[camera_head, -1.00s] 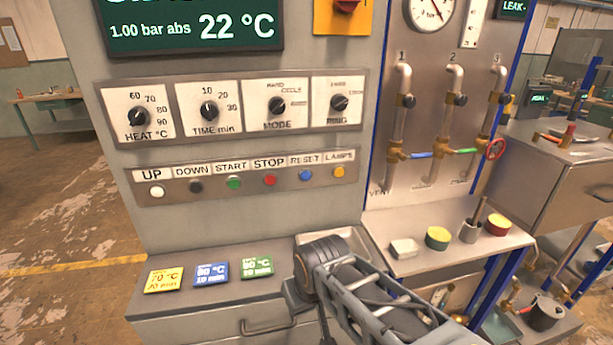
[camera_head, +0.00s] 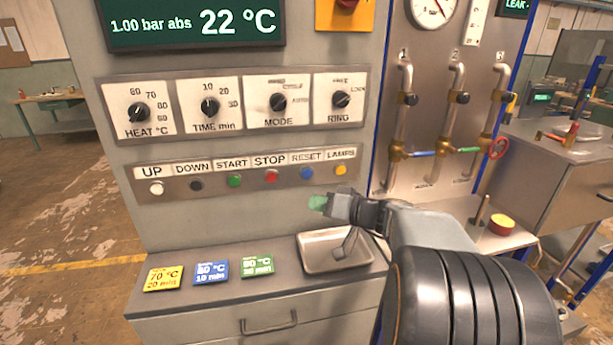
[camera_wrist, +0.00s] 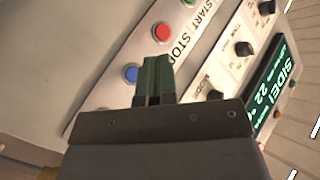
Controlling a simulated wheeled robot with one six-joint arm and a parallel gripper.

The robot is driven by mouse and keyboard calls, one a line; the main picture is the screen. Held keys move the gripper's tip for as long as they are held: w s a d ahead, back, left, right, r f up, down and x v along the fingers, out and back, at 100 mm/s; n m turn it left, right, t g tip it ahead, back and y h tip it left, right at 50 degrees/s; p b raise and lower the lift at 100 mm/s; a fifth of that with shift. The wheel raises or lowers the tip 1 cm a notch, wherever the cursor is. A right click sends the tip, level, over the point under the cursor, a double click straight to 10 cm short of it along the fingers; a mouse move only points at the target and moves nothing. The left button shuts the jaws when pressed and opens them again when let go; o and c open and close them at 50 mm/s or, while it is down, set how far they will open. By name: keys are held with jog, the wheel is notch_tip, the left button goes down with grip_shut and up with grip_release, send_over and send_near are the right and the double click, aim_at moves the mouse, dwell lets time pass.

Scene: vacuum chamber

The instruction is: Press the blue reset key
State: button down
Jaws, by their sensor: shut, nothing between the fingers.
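The blue reset key (camera_head: 307,173) is a round button under the RESET label on the panel's key strip (camera_head: 216,184), between the red STOP key (camera_head: 271,176) and the yellow LAMPS key (camera_head: 341,170). In the wrist view the blue key (camera_wrist: 131,73) shows just left of my fingertips, beside the red key (camera_wrist: 161,33). My gripper (camera_head: 318,203) is in front of the panel, a little below and right of the blue key. Its green fingers (camera_wrist: 153,76) are together and hold nothing. I see no contact with the key.
Four-dial row (camera_head: 240,106) sits above the keys. A metal tray (camera_head: 336,268) and yellow (camera_head: 163,279), blue (camera_head: 211,272) and green (camera_head: 257,265) cards lie on the ledge below. Pipes with valves (camera_head: 455,98) stand to the right.

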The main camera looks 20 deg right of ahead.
aim_at(307, 174)
jog(key=shift+w+d+r, duration=0.1)
jog(key=shift+d+r, duration=0.1)
jog(key=shift+d, duration=0.05)
jog(key=shift+w, duration=0.1)
jog(key=w+d+p, duration=0.1)
jog(key=w+p, duration=0.1)
jog(key=w, duration=0.6)
jog(key=shift+w+d, duration=0.2)
jog(key=shift+d, duration=0.15)
jog(key=shift+w+f+b, duration=0.15)
jog(key=shift+w+b, duration=0.1)
jog(key=shift+b, duration=0.25)
dwell(1.8)
